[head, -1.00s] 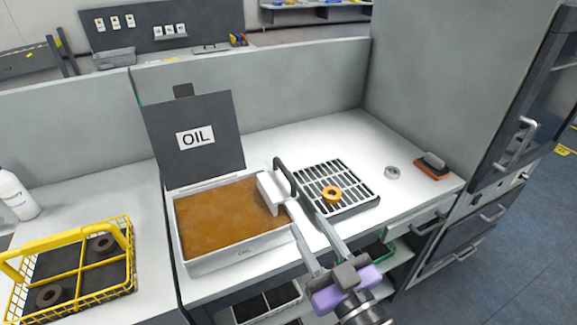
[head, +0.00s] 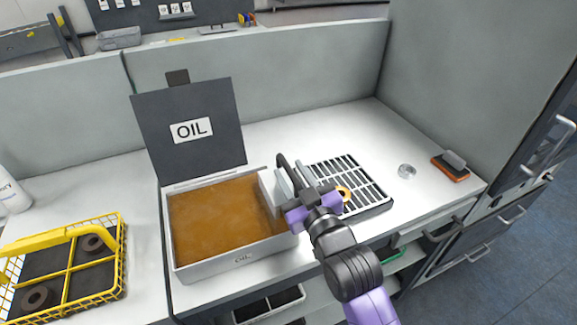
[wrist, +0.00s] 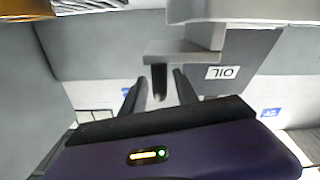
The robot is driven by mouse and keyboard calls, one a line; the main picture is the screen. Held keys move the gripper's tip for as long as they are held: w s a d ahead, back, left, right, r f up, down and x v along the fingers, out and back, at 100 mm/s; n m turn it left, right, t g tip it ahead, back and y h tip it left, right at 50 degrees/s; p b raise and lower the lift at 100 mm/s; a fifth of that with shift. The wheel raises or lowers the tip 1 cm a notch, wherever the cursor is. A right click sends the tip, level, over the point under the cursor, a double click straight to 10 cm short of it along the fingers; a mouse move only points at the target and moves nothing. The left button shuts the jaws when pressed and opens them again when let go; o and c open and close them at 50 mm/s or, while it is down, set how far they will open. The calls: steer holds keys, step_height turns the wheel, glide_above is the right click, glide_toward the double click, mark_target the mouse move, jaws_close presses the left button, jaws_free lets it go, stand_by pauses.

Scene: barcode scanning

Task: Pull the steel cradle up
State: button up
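The steel cradle (head: 269,196) hangs at the right end of the oil tank (head: 235,259), its lower part hidden in the brown oil. Its black handle (head: 283,163) arches up at the tank's right side. My gripper (head: 290,178) is right at the handle, its fingers pointing toward it and partly covering the cradle. In the wrist view my gripper (wrist: 160,88) is open, with the dark handle end (wrist: 158,80) between or just beyond the two fingers, a gap showing on each side. The cradle's grey metal (wrist: 182,52) shows above it.
A black lid marked OIL (head: 190,105) stands open behind the tank. A slatted drain rack (head: 373,196) with a brass ring (head: 344,192) is close on the right. A yellow basket (head: 118,262) stands left.

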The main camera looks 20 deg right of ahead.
steer(key=shift+w, duration=1)
jaws_close()
steer(key=shift+d, duration=0.1)
stand_by(0.7)
